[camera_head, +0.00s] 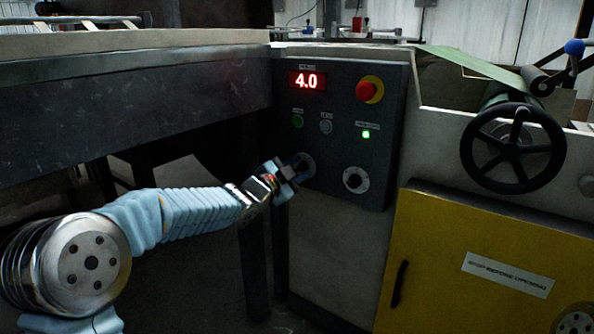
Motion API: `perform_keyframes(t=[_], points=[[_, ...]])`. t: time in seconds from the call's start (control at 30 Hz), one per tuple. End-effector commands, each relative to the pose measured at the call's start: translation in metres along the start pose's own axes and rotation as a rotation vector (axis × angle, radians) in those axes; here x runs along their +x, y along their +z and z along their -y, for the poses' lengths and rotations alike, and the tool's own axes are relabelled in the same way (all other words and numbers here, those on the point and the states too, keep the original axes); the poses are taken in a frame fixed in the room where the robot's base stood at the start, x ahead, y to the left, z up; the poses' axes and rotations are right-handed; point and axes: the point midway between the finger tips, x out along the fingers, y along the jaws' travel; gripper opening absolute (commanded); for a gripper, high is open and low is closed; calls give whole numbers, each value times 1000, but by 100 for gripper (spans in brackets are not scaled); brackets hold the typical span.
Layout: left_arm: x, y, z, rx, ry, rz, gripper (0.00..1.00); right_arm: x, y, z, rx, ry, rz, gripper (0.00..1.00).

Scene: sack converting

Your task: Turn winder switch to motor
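A dark control panel (341,99) faces me in the head view. It carries a red 4.0 display, a red emergency button, small buttons and a lit green lamp. Two rotary switches sit low on it. The right one is a black knob on a pale dial (355,180). The left one's pale dial (308,166) is partly hidden behind my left gripper (293,172). The gripper's tips are at or very near this left switch; I cannot tell whether they grip its knob. The labels are too small to read. My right gripper is not in view.
A black handwheel (512,147) stands right of the panel, above a yellow cabinet door (484,264) with a black handle. A dark machine beam (130,105) runs across the upper left, above my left arm. A red emergency button (367,91) protrudes at the panel's upper right.

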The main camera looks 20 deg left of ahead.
Motion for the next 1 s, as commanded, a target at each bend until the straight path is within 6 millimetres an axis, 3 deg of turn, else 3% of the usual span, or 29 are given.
perform_keyframes(t=[0.27, 0.7, 1.0], points=[[-12, 0, 1, -1, -1, 0, 36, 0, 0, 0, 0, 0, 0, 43], [-112, 0, 1, 1, -2, 1, 36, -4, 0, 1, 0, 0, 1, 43], [-138, 0, 0, 0, 0, 0, 36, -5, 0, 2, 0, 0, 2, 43]])
